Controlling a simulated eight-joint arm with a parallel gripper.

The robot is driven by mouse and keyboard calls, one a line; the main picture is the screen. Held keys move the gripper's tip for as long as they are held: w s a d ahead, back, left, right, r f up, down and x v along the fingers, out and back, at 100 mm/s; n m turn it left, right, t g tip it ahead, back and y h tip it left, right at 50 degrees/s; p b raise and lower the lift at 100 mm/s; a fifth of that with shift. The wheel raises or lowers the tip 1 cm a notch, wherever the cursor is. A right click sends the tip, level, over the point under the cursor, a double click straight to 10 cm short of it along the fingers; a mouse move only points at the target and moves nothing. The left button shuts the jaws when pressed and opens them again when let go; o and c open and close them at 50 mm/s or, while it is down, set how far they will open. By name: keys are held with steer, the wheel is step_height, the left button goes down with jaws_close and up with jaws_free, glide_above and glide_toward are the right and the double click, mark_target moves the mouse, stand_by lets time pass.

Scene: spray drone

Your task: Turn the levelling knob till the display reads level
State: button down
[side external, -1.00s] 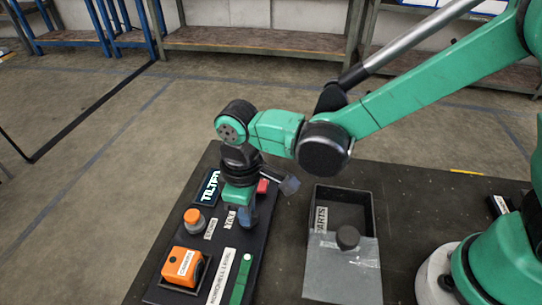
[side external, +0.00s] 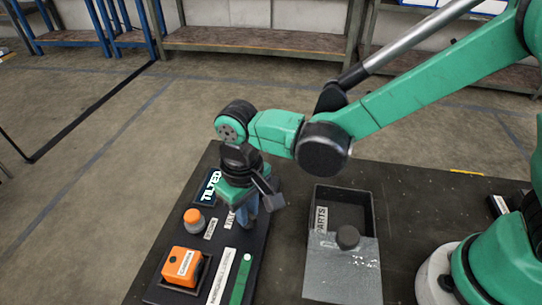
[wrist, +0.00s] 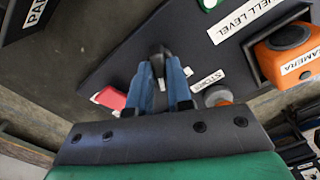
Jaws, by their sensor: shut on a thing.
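The display (side external: 209,187) at the far end of the dark panel (side external: 176,243) reads "TILTED" in the side view. My gripper (side external: 247,208) points down over the panel, right of the display. In the wrist view, its blue fingers (wrist: 165,85) are closed around a dark knob (wrist: 157,62), whose top shows between the fingertips. In the side view my fingers and wrist hide the knob, and they partly cover a white label (side external: 230,219) beside it.
An orange-capped knob (side external: 193,216), an orange camera box (side external: 182,263) and a green strip (side external: 241,280) share the panel. A red block (wrist: 112,97) is close to my fingers. A parts bin (side external: 369,208) with a black-knobbed lid (side external: 340,275) stands to the right.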

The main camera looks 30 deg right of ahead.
stand_by(0.3)
steer(key=c, duration=0.8)
jaws_free()
steer(key=shift+r, duration=0.15)
steer(key=shift+r, duration=2.7)
steer(key=s+d+r+m+t, duration=0.1)
steer(key=d+r+t, duration=0.1)
steer(key=d, duration=0.7)
steer(key=s+d+r+m+t, duration=0.2)
steer(key=d+t, duration=0.3)
steer(key=d, duration=0.5)
steer(key=shift+d+r, duration=0.25)
steer(key=shift+r, duration=0.3)
